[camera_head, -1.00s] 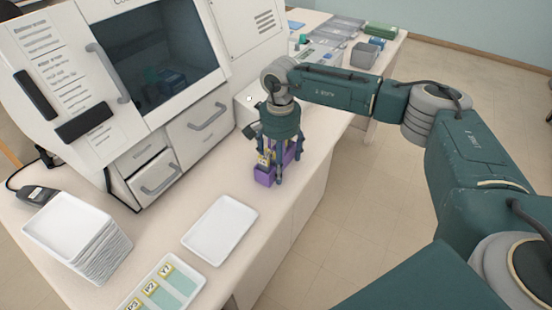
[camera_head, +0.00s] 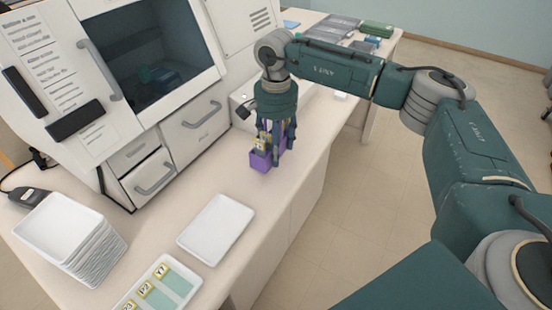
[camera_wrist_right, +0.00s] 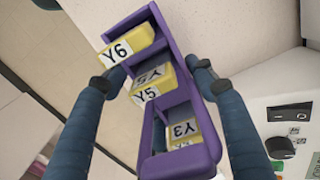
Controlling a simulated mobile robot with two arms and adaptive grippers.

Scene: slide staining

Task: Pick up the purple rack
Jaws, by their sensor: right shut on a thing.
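The purple rack (camera_head: 260,162) is by the front edge of the white bench, in front of the large white machine. My right gripper (camera_head: 276,138) comes down over it from above and is shut on it. In the right wrist view, the rack (camera_wrist_right: 190,163) lies between the two blue fingers (camera_wrist_right: 155,80), which press on its long sides. It holds slides with yellow-and-white labels (camera_wrist_right: 118,52) reading Y6, Y5 and Y3. The rack looks slightly above the bench, but its underside is hard to see. My left gripper is not in view.
A flat white tray (camera_head: 216,228) lies nearer on the bench. A tray of labelled slides (camera_head: 160,287) and a stack of white trays (camera_head: 70,238) stand at lower left. The white machine (camera_head: 150,120) stands close behind the rack. Open floor lies to the right.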

